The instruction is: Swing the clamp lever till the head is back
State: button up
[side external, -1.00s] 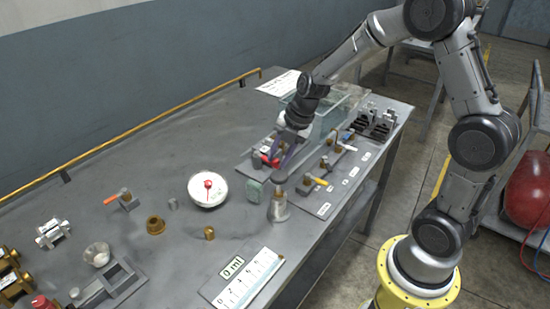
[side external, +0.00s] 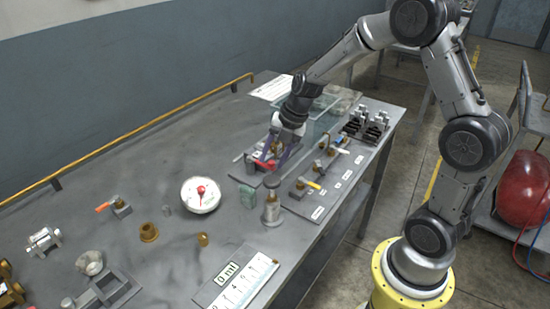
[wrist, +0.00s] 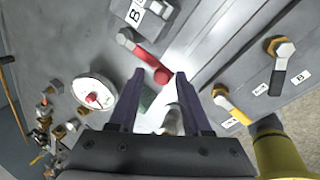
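In the side view my gripper (side external: 271,161) is low over the back plate. No clamp head can be clearly made out, and the gripper hides part of the plate.
A yellow-handled lever (wrist: 231,106) and a black-handled lever (wrist: 280,68) sit on the neighbouring plate, right of the gripper. A white dial (side external: 200,195) with a red centre, a metal cylinder (side external: 271,207) and a green block (side external: 248,196) stand nearby. A glass-walled box (side external: 323,112) is behind.

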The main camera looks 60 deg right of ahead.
jog(key=shift+o, duration=0.8)
jog(key=shift+s, duration=0.1)
jog(key=v, duration=1.3)
jog(key=shift+r, duration=0.4)
jog(key=shift+s+d, duration=0.1)
